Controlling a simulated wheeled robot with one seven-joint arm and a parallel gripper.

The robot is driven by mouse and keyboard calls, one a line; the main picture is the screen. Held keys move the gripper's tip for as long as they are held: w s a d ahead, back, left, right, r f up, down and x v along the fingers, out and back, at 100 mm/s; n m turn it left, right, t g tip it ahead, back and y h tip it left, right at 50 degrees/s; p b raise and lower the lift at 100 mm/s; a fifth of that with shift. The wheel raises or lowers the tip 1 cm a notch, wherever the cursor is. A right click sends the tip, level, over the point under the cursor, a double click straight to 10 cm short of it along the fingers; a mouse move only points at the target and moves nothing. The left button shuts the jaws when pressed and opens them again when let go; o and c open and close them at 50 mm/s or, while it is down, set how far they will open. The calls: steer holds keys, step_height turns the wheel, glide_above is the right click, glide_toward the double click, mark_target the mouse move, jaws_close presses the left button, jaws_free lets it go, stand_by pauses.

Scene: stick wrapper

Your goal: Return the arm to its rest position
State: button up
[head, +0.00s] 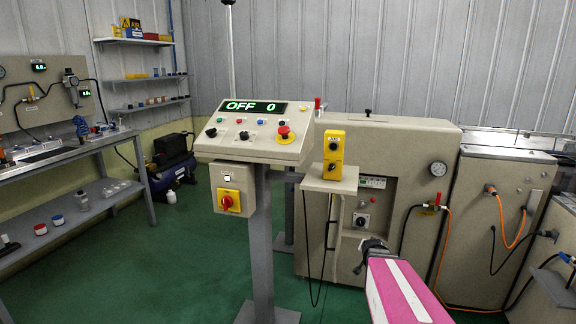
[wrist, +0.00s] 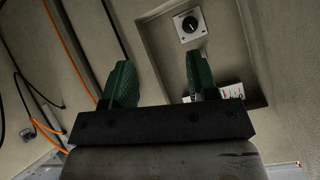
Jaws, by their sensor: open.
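My gripper (wrist: 158,80) shows in the wrist view with its two green fingers apart and nothing between them. Behind it are the beige machine wall and a recessed panel with a round black knob (wrist: 190,25). In the head view my pink and white arm reaches in from the bottom right. The dark end of my gripper (head: 372,246) is in front of the machine's lower front, below a panel with a knob. The fingertips are too small to make out there. I cannot tell whether anything touches the machine.
A control console (head: 255,140) reading "OFF 0" stands left of my arm, with a yellow box (head: 333,155) beside it. Orange hoses (head: 443,250) and black cables hang at the right. The beige machine (head: 400,140) fills the middle. Green floor (head: 185,255) is open at left.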

steer(key=s+a+n+g+y, duration=0.2)
steer(key=s+a+n+g, duration=0.4)
steer(key=s+a+g, duration=0.4)
steer(key=s+a, duration=0.5)
steer(key=s, duration=0.2)
steer(key=shift+s+f+y, duration=0.3)
steer(key=shift+s+y, duration=0.05)
steer(key=shift+y, duration=0.05)
